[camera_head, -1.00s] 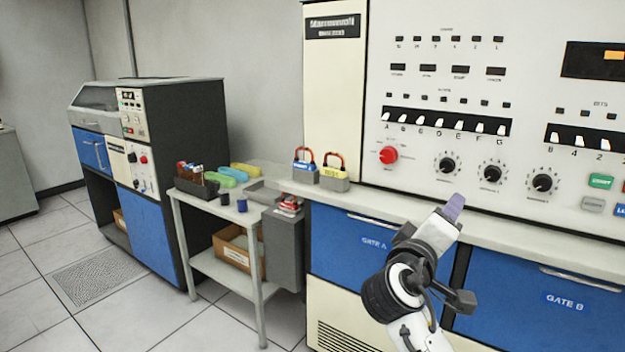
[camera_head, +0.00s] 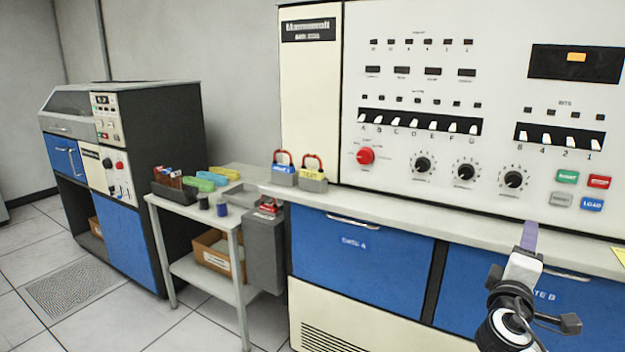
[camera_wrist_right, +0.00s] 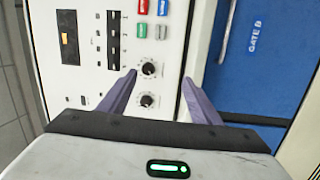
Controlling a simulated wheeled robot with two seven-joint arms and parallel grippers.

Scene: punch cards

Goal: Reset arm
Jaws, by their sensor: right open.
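My right gripper (camera_head: 529,236) comes in at the lower right of the head view, in front of the ledge of the large white console (camera_head: 400,100). In the right wrist view the two purple fingers of the right gripper (camera_wrist_right: 157,95) are spread apart with nothing between them. The console's knobs (camera_wrist_right: 148,85) and the ledge show beyond the fingers. Whether the fingers touch the console is not clear; they look apart from it. My left gripper is not in view.
Two padlocks with red shackles (camera_head: 285,170) stand on the ledge's left end. A small side table (camera_head: 160,201) holds a tray, colored items and small cups. A cardboard box (camera_head: 212,256) sits on its lower shelf. A dark cabinet (camera_head: 175,150) stands left. Tiled floor is clear at front left.

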